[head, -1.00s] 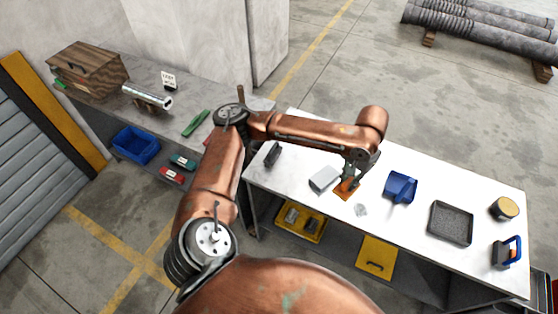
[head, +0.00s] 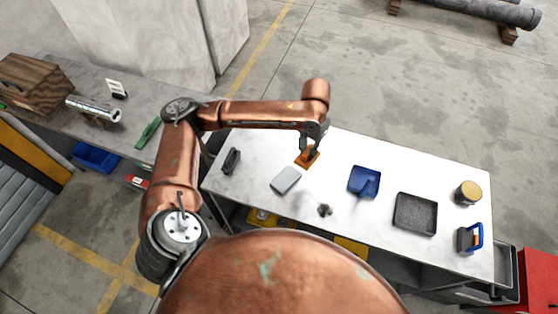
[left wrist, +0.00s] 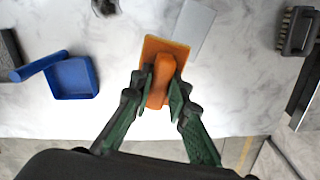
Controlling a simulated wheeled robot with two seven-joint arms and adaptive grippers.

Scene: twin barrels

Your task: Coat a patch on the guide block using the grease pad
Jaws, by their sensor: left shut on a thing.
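The grease pad (head: 306,160) is orange with a raised handle; it also shows in the left wrist view (left wrist: 164,50). My left gripper (left wrist: 161,92) is shut on its handle, above the back part of the white table. In the head view the gripper (head: 311,146) covers part of the handle. A light grey flat block (head: 285,180), apparently the guide block, lies close by, nearer to me and left of the pad. The pad overlaps its edge in the left wrist view (left wrist: 193,30); I cannot tell whether the pad touches the tabletop. My right gripper is not in view.
On the white table (head: 260,150) stand a dark brush (head: 231,161), a small dark metal piece (head: 325,210), a blue scoop (head: 364,182), a black-rimmed grey tray (head: 415,214), a yellow-lidded tin (head: 467,193) and a blue-handled tool (head: 470,238). The back edge near the gripper is clear.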

